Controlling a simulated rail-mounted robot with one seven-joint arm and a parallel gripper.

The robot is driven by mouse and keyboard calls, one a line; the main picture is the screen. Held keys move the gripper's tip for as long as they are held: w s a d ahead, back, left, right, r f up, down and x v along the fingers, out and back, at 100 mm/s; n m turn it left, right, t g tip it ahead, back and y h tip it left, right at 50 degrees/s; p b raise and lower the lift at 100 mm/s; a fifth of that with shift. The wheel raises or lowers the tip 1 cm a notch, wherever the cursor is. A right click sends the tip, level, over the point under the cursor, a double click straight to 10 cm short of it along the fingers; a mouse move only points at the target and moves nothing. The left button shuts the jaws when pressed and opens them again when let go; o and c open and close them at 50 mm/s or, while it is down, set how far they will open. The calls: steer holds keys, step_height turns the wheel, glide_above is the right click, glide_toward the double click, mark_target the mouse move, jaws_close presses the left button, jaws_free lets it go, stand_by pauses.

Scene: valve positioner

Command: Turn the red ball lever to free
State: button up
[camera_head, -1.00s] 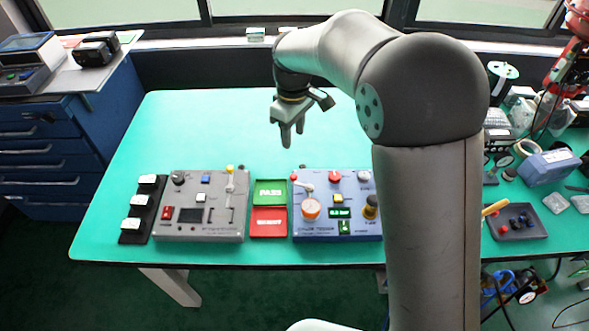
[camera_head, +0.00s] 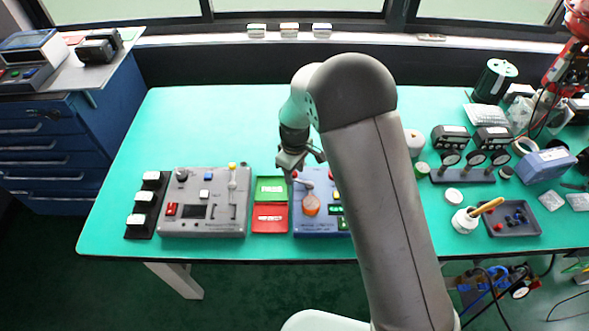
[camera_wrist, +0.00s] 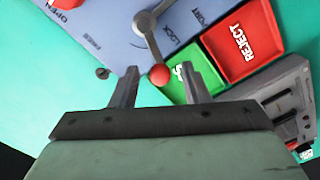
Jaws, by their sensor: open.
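The red ball lever shows in the wrist view, with its red ball (camera_wrist: 160,75) on a grey arm that runs up to a round pivot. The ball lies between the two fingertips of my open gripper (camera_wrist: 158,80); I see no clear contact. The lettering LOCK is just right of the lever arm, and FREE is further off to the left. In the head view the red ball (camera_head: 295,174) is at the upper left corner of the blue panel (camera_head: 320,229), with my gripper (camera_head: 297,168) right at it. My arm hides the panel's right part.
The green PASS tray (camera_head: 270,181) and red REJECT tray (camera_head: 270,228) sit just left of the blue panel. A grey control box (camera_head: 203,229) stands further left. An orange knob (camera_head: 310,204) is close to the lever. The bench behind is clear.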

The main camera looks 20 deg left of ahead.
jaws_close()
steer(key=shift+w+m, duration=0.1)
steer(key=shift+m, duration=0.2)
steer(key=w+m+b, duration=0.1)
steer(key=m+b, duration=0.1)
steer(key=shift+w+d+f+m, duration=0.1)
steer(key=shift+f+m, duration=0.05)
steer(key=shift+m, duration=0.15)
steer(key=m+b, duration=0.1)
steer(key=w+m+b, duration=0.1)
steer(key=m, duration=0.1)
steer(key=shift+w+d+m, duration=0.1)
steer(key=shift+d+m, duration=0.2)
steer(key=shift+d, duration=0.1)
steer(key=m, duration=0.1)
steer(key=w+d+m+b, duration=0.1)
steer(key=m, duration=0.1)
steer(key=shift+m, duration=0.3)
steer(key=shift+w+d+r+m+b, duration=0.1)
steer(key=shift+w+d+m+b, duration=0.2)
steer(key=shift+m, duration=0.65)
steer(key=shift+w+d+r+m+b, duration=0.1)
steer(key=shift+d+m+b, duration=0.3)
steer(key=shift+m, duration=0.55)
